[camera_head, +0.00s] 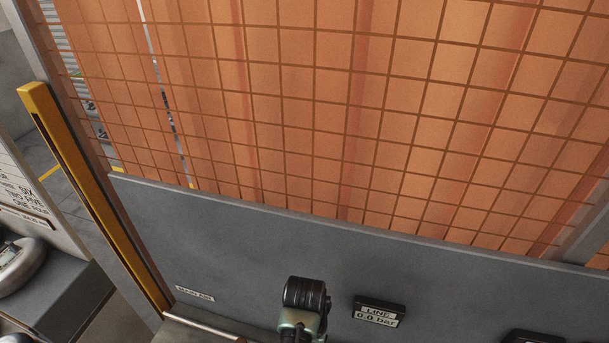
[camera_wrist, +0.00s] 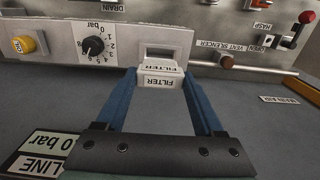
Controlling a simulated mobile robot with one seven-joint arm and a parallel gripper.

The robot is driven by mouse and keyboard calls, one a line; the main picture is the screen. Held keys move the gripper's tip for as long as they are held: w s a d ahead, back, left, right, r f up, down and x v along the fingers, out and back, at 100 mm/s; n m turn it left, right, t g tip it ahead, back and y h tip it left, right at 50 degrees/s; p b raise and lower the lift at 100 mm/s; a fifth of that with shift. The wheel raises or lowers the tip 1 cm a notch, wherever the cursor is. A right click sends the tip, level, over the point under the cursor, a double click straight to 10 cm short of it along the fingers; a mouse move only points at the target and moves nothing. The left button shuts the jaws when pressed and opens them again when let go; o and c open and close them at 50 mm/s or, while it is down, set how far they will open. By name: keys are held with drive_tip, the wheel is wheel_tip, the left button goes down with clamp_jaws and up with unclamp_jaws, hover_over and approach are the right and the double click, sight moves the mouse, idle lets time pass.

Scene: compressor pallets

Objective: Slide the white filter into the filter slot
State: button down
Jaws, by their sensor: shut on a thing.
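In the wrist view, my gripper (camera_wrist: 162,76) is shut on the white filter (camera_wrist: 160,81), a small block with "FILTER" printed on it, upside down in the picture. The blue fingers hold it from both sides. The filter slot (camera_wrist: 161,47) is a pale frame with a dark opening in the light panel, straight beyond the filter. The filter lines up closely with the slot from left to right. I cannot tell whether its far end touches the frame or is inside it. The head view does not show the filter or the slot.
A black dial (camera_wrist: 93,46) and a yellow button (camera_wrist: 24,44) are left of the slot. A brown-tipped vent silencer (camera_wrist: 226,61) and a red-knobbed lever (camera_wrist: 304,18) are right. The LINE display (camera_head: 378,313) reads 0.0 bar.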

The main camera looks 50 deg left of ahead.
drive_tip(key=shift+f+b, duration=1.05)
drive_tip(key=shift+f, duration=0.8)
drive_tip(key=shift+p, duration=0.55)
drive_tip(key=shift+f+b, duration=1.6)
drive_tip(key=shift+f, duration=0.5)
unclamp_jaws()
drive_tip(key=shift+r, duration=0.1)
wheel_tip(320, 180, up, 13)
drive_tip(key=shift+f+b, duration=0.1)
drive_tip(key=shift+b, duration=0.65)
